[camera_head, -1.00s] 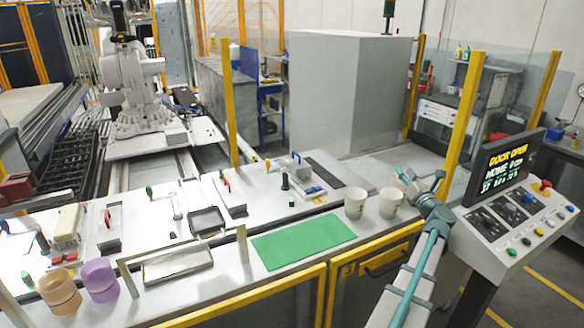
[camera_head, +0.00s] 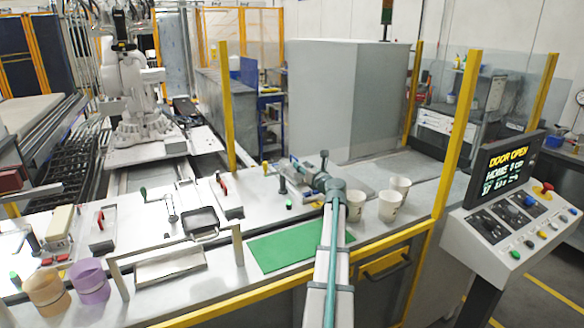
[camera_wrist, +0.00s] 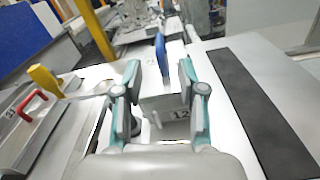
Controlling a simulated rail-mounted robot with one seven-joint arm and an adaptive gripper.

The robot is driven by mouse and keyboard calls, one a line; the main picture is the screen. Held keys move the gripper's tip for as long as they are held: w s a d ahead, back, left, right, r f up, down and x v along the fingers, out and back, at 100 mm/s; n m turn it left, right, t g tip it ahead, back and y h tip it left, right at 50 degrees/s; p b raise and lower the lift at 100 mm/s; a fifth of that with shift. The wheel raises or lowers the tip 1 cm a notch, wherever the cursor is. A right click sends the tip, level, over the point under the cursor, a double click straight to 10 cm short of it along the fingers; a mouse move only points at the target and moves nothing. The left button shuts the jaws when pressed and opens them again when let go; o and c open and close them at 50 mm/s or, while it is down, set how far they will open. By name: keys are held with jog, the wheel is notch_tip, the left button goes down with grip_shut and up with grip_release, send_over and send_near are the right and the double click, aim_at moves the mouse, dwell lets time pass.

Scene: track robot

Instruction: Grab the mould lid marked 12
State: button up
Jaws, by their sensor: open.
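The mould lid marked 12 (camera_wrist: 165,107) is a pale grey block with a "12" label on its near face. It sits centred in the wrist view, with a blue upright piece (camera_wrist: 160,50) behind it. My gripper (camera_wrist: 160,76) is open, its two teal fingers apart to the left and right of the lid; I cannot tell whether either touches it. In the head view my gripper (camera_head: 304,172) is at the bench's back right, beyond the green mat, and hides most of the lid.
A grey block with a red handle (camera_wrist: 27,112) is left in the wrist view; a dark strip (camera_wrist: 253,100) lies right. In the head view, three white cups (camera_head: 388,206) stand right of my arm. The green mat (camera_head: 265,252) is bare. A yellow post (camera_head: 229,110) rises behind the bench.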

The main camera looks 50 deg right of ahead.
aim_at(297, 160)
jog(key=x, duration=0.2)
jog(key=shift+w+d+p, duration=0.25)
jog(key=shift+w+p, duration=0.05)
jog(key=shift+w, duration=0.05)
jog(key=x, duration=0.1)
jog(key=p+x, duration=0.1)
jog(key=x, duration=0.1)
jog(key=p+x, duration=0.1)
jog(key=shift+w+d+r, duration=0.15)
jog(key=shift+w+r, duration=0.15)
jog(key=shift+w+f, duration=0.1)
jog(key=shift+w, duration=0.1)
grip_shut()
